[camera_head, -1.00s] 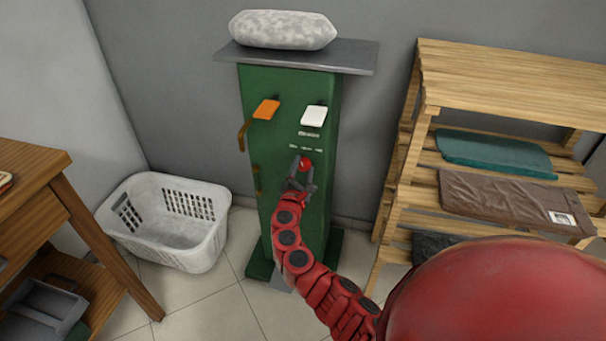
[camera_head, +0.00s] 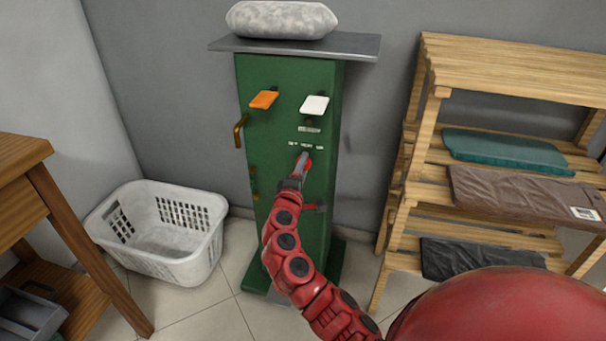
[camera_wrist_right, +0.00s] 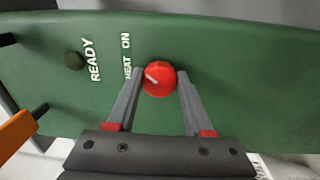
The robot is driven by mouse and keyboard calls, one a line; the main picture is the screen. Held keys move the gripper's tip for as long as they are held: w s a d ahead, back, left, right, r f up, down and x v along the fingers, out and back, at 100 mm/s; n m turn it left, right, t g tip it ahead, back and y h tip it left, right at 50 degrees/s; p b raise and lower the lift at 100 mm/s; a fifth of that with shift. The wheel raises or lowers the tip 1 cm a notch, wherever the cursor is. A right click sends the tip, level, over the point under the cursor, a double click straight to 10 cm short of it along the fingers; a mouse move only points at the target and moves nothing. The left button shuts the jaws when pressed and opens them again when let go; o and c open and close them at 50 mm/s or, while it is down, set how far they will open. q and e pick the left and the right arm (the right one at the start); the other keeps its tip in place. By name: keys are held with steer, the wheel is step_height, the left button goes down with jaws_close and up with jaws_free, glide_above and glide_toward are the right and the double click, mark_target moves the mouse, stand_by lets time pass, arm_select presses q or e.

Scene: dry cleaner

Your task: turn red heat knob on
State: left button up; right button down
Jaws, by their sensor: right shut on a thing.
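The red heat knob (camera_wrist_right: 160,79) is on the front of the green press cabinet (camera_wrist_right: 215,50), with a pale pointer mark on it, beside the "HEAT ON" lettering in the right wrist view. In the head view the knob (camera_head: 307,164) shows just past my right gripper (camera_head: 302,158). In the wrist view the two grey fingers of my right gripper (camera_wrist_right: 157,90) stand one on each side of the knob, shut on it. My left gripper is not in view.
The cabinet also carries an orange paddle (camera_head: 263,99), a white paddle (camera_head: 314,105) and a brass handle (camera_head: 240,130). A white basket (camera_head: 160,232) stands at left on the floor. A wooden rack (camera_head: 430,110) with folded cloths stands at right.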

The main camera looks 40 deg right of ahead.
steer(key=shift+f+m+b, duration=0.1)
steer(key=shift+m+b, duration=0.35)
steer(key=shift+m, duration=0.25)
steer(key=shift+c, duration=1.5)
jaws_free()
steer(key=r+p+v, duration=0.1)
steer(key=p+v, duration=0.1)
steer(key=v, duration=1.5)
steer(key=shift+a+f+p, duration=0.25)
steer(key=shift+f+p, duration=0.1)
steer(key=shift+f, duration=0.15)
